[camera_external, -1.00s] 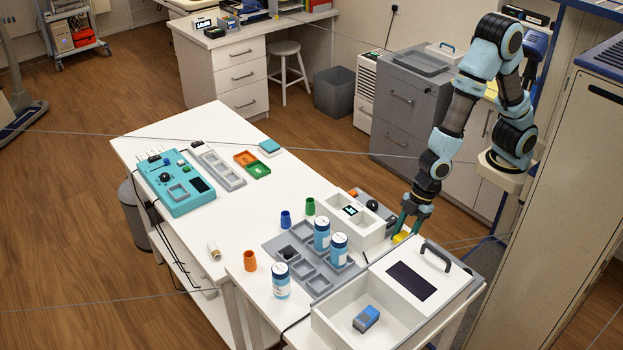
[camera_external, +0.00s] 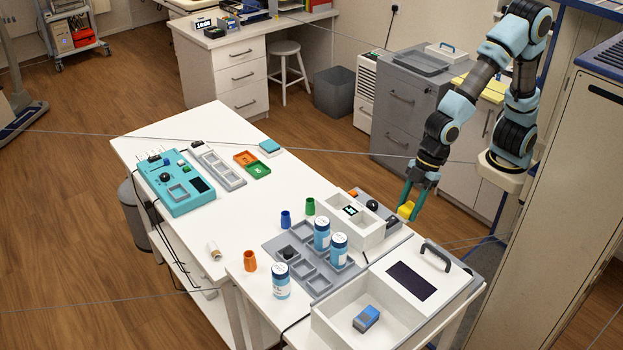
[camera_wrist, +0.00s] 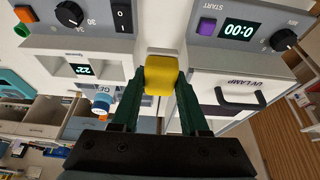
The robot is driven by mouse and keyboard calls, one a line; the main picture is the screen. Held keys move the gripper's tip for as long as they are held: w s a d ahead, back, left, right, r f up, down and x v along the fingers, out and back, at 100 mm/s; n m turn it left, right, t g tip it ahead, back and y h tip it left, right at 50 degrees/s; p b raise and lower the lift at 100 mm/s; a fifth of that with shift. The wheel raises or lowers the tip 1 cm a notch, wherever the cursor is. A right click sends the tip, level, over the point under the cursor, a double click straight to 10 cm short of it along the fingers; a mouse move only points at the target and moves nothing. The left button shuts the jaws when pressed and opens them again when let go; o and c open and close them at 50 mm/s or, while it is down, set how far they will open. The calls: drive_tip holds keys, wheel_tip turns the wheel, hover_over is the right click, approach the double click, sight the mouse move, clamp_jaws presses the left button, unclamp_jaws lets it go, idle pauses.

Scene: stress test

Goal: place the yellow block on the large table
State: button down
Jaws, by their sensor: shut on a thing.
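The yellow block (camera_external: 406,210) is held in my gripper (camera_external: 412,207), above the near right end of the white table. In the wrist view the yellow block (camera_wrist: 161,75) sits between the two green fingers of my gripper (camera_wrist: 160,82), which press on its sides. The large white table (camera_external: 222,235) runs from the middle left toward the front, with bare surface between the teal device and the bottles.
A teal device (camera_external: 178,185) and orange and green trays (camera_external: 258,170) stand on the far part. Blue bottles (camera_external: 322,235), a grey rack (camera_external: 310,283), small cups (camera_external: 250,261) and a white box with a blue block (camera_external: 367,319) crowd the near end.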

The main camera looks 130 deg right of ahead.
drive_tip(key=r, duration=0.4)
drive_tip(key=shift+w+d+r, duration=0.2)
drive_tip(key=shift+w+d, duration=0.1)
drive_tip(key=shift+d, duration=0.05)
drive_tip(key=w+d+r+m, duration=0.1)
drive_tip(key=w+d+m, duration=0.1)
drive_tip(key=w+d, duration=0.6)
drive_tip(key=m+g+h+p, duration=0.1)
drive_tip(key=m+h+p, duration=0.15)
drive_tip(key=m, duration=0.45)
hover_over(271, 192)
drive_tip(key=s, duration=0.1)
drive_tip(key=shift+h, duration=0.35)
drive_tip(key=f, duration=1.3)
drive_tip(key=a+f, duration=0.1)
drive_tip(key=f, duration=0.6)
drive_tip(key=shift+b, duration=0.4)
wheel_tip(271, 192, down, 3)
drive_tip(key=shift+f+p, duration=0.2)
drive_tip(key=shift+p, duration=0.45)
drive_tip(key=shift+f, duration=0.3)
drive_tip(key=shift+f, duration=0.1)
